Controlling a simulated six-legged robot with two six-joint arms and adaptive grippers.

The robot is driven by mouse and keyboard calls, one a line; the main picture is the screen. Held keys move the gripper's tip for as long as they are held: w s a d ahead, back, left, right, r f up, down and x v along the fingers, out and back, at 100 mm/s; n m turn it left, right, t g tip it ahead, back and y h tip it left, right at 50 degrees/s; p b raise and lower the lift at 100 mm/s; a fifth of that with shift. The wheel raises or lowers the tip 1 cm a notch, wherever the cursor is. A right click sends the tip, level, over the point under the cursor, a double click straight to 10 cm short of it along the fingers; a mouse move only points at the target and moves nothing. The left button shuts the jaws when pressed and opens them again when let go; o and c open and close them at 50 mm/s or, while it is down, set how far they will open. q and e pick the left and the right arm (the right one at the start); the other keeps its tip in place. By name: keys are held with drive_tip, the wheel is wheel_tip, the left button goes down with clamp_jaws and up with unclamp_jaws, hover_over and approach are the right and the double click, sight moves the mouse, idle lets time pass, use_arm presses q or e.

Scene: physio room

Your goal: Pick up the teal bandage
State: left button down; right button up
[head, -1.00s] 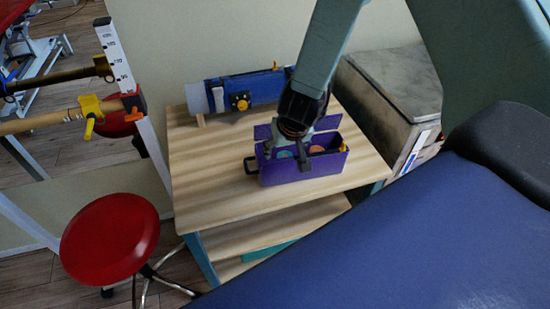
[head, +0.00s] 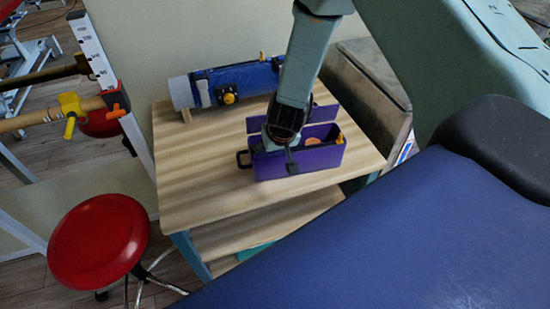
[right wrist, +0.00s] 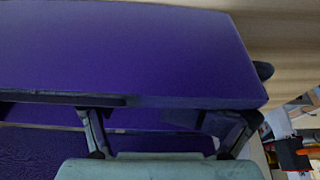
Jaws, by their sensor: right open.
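The open purple case (head: 318,158) stands on the wooden table. A round orange item (head: 312,141) shows inside it. The teal bandage cannot be made out now; my right gripper and the case's front wall cover the left part of the inside. My right gripper (head: 283,152) is open, pointing down at the left half of the case, with a dark finger in front of its near wall. In the right wrist view, the open fingers (right wrist: 165,122) reach toward a broad purple case surface (right wrist: 130,50), and no bandage shows between them. My left gripper is out of view.
A blue roll-shaped holder (head: 240,80) lies behind the case on the wooden table (head: 200,165). A blue padded couch (head: 370,240) fills the near right. A red stool (head: 98,240) stands at left. The table's left half is clear.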

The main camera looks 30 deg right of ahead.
drive_tip(key=shift+a, duration=0.2)
drive_tip(key=shift+w+a, duration=0.1)
drive_tip(key=shift+c, duration=0.6)
drive_tip(key=shift+s+d+r, duration=0.15)
drive_tip(key=shift+s+d, duration=0.05)
drive_tip(key=c, duration=0.4)
drive_tip(key=shift+w+a, duration=0.15)
drive_tip(key=shift+w, duration=0.05)
drive_tip(key=c, duration=0.7)
clamp_jaws()
drive_tip(key=shift+s, duration=0.1)
drive_tip(key=shift+s, duration=0.1)
